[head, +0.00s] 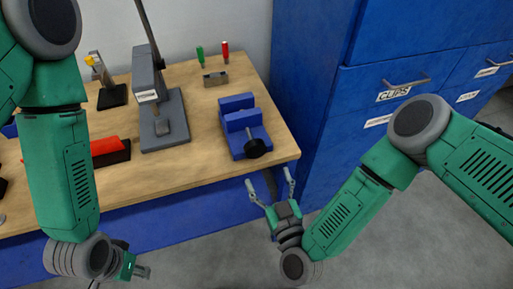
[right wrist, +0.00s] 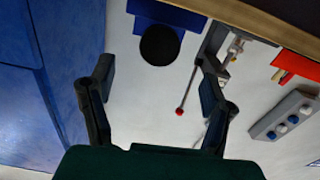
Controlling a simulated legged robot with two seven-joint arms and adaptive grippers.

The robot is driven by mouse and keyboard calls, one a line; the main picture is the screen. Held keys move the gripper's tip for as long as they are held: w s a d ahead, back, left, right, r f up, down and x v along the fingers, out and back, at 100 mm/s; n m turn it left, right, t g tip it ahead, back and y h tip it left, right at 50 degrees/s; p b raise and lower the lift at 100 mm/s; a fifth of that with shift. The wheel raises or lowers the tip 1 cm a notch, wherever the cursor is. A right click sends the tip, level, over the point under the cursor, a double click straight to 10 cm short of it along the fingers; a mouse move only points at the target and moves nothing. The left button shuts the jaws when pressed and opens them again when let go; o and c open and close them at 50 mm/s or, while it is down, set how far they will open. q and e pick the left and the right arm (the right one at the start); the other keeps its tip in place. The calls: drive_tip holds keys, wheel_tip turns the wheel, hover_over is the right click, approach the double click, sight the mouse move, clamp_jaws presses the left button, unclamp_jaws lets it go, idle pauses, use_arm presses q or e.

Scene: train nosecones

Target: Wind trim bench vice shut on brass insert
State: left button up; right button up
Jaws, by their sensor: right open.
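The blue bench vice (head: 243,124) sits near the right front corner of the wooden bench, with a round black knob (head: 255,148) facing the bench's front edge. In the right wrist view the vice (right wrist: 168,14) and its black knob (right wrist: 160,46) lie ahead, between the fingers. My right gripper (head: 270,178) is open and empty, in front of the bench edge and apart from the knob. My left gripper (head: 141,271) is low in front of the bench, away from the vice; its jaws are too small to judge. I cannot make out a brass insert in the vice.
A grey lever press (head: 150,95) stands left of the vice. A grey block (head: 215,78), with green and red handles (head: 225,50) behind it, is at the back. A red item (head: 105,146) lies further left. Blue cabinets (head: 320,110) stand close on the right.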

sight(257, 153)
drive_tip(key=p+x, duration=0.1)
drive_tip(key=x, duration=0.8)
drive_tip(key=shift+w, duration=0.1)
drive_tip(key=c, duration=1.2)
